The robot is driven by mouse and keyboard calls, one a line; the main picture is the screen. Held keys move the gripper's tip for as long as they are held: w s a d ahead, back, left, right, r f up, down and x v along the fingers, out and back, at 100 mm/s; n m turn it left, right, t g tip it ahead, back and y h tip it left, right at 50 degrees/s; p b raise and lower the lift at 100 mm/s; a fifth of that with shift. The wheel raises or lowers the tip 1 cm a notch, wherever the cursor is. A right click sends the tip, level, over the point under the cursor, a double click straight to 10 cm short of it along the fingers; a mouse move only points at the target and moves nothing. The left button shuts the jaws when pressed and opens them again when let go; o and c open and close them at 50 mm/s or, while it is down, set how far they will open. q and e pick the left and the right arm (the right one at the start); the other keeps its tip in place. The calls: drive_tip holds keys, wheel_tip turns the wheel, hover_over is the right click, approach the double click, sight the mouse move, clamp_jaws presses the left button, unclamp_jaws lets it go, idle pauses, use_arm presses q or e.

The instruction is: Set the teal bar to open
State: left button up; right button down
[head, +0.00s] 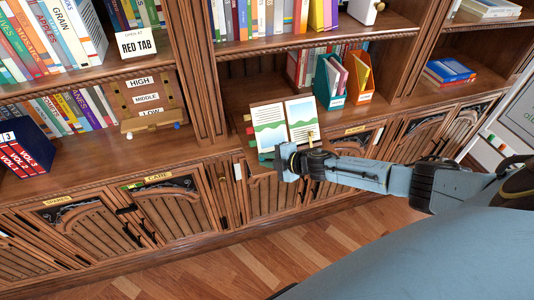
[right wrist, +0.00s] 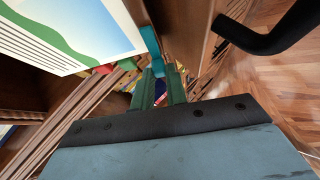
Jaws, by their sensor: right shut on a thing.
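The teal bar (head: 266,156) shows as a small piece below the open picture book, beside the tip of my right gripper (head: 285,163). The gripper hides most of it. In the right wrist view, the bar (right wrist: 152,45) stands just beyond the fingertips, next to a brown wooden edge. My right gripper (right wrist: 160,78) is shut on the bar. Whether the bar is at its open setting cannot be told. My left gripper is not in view.
The open picture book (head: 285,123) stands right above my right gripper. Wooden cabinet doors (head: 177,211) lie below the shelf. A board marked high, middle and low (head: 147,98) stands at left. Teal and orange file boxes (head: 330,83) stand behind.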

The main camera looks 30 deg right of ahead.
drive_tip(key=shift+s+a+f+n, duration=0.1)
drive_tip(key=shift+n, duration=0.3)
drive_tip(key=c, duration=1.4)
unclamp_jaws()
drive_tip(key=shift+s+d+r+p, duration=0.3)
drive_tip(key=shift+s+d+p, duration=0.05)
drive_tip(key=shift+s, duration=0.15)
drive_tip(key=v, duration=1.2)
drive_tip(key=shift+r, duration=0.25)
drive_tip(key=shift+w, duration=0.1)
